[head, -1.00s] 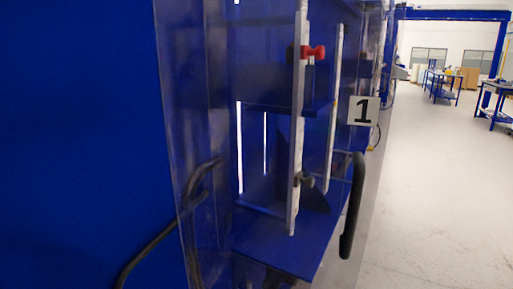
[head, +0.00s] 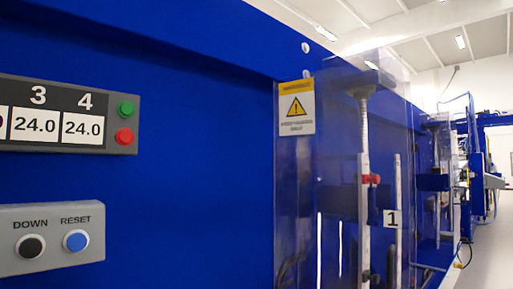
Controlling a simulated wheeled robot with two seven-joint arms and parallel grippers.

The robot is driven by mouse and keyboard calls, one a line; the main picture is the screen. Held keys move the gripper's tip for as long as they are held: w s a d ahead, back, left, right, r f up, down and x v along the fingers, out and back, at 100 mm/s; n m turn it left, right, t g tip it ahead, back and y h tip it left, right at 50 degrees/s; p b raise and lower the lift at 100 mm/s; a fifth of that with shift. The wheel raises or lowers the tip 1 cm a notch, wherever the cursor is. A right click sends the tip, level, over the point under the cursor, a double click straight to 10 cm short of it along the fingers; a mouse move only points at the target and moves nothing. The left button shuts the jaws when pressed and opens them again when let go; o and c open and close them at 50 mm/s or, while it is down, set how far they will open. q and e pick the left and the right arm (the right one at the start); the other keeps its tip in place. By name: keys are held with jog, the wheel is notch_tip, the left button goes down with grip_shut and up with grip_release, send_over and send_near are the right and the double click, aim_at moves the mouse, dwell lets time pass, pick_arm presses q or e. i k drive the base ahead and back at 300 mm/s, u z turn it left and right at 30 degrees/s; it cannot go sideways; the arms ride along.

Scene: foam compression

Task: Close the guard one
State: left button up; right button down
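The clear guard (head: 345,130) marked with a "1" label (head: 391,218) is at the centre right of the head view, on the front of the blue machine. Blue shelves and upright metal rods show through it. A red clamp knob (head: 371,179) sits on one rod. The lower part of the guard is cut off by the frame's bottom edge, and the black handle seen earlier is not clearly visible. I cannot tell how far the guard stands open. Neither of my grippers is in view.
A dark display panel (head: 70,115) with green and red buttons is on the blue wall at left. Below it is a grey box (head: 50,238) with DOWN and RESET buttons. A yellow warning sign (head: 296,107) is beside the guard. Grey floor (head: 487,250) is free at far right.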

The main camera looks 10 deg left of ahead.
aim_at(296, 98)
jog(key=z, duration=1.05)
jog(key=i, duration=0.5)
jog(key=u, duration=1.7)
